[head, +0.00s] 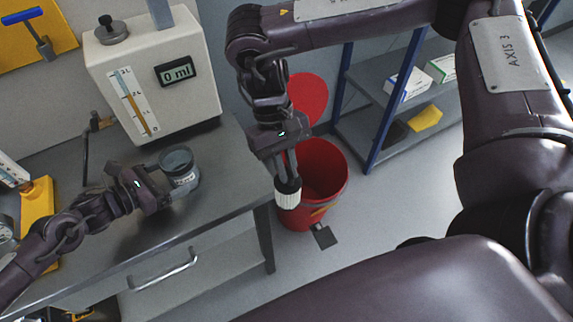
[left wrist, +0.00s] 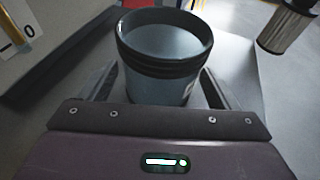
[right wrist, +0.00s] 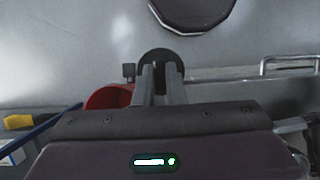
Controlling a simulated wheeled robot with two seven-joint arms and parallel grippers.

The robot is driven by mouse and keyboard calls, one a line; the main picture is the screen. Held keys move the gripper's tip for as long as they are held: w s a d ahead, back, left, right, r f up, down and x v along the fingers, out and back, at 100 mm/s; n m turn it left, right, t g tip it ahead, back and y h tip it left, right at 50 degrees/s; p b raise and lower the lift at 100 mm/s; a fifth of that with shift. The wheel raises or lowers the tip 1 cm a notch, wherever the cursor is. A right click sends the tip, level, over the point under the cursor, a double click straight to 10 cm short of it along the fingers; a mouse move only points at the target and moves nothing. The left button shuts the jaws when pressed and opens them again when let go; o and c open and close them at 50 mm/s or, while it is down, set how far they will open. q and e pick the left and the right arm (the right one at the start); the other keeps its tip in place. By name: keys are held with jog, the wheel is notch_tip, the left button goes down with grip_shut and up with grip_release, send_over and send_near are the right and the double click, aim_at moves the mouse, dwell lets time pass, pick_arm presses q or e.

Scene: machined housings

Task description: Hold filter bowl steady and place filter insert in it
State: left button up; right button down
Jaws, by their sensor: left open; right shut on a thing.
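The filter bowl (head: 178,165) is a clear cup with a dark rim, standing upright on the grey bench. In the left wrist view the bowl (left wrist: 163,50) sits between the spread fingers of my left gripper (left wrist: 158,88), which is open around it. My left gripper (head: 168,185) reaches it from the left in the head view. My right gripper (head: 288,165) is shut on the filter insert (head: 288,193), a white pleated cylinder with a dark top, held beyond the bench's right edge. The insert (left wrist: 285,30) also shows at top right in the left wrist view.
A cream dispenser (head: 150,75) reading 0 ml stands behind the bowl. A red bin (head: 325,170) with its lid up stands on the floor beyond the bench (head: 225,200). A blue-framed shelf (head: 350,125) is farther back. The bench right of the bowl is clear.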

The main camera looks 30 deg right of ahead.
pick_arm(q)
jog(key=shift+w+d+f, duration=0.15)
jog(key=shift+w+d, duration=0.05)
jog(key=shift+d, duration=0.2)
pick_arm(e)
jog(key=shift+f, duration=0.45)
pick_arm(q)
jog(key=c, duration=0.7)
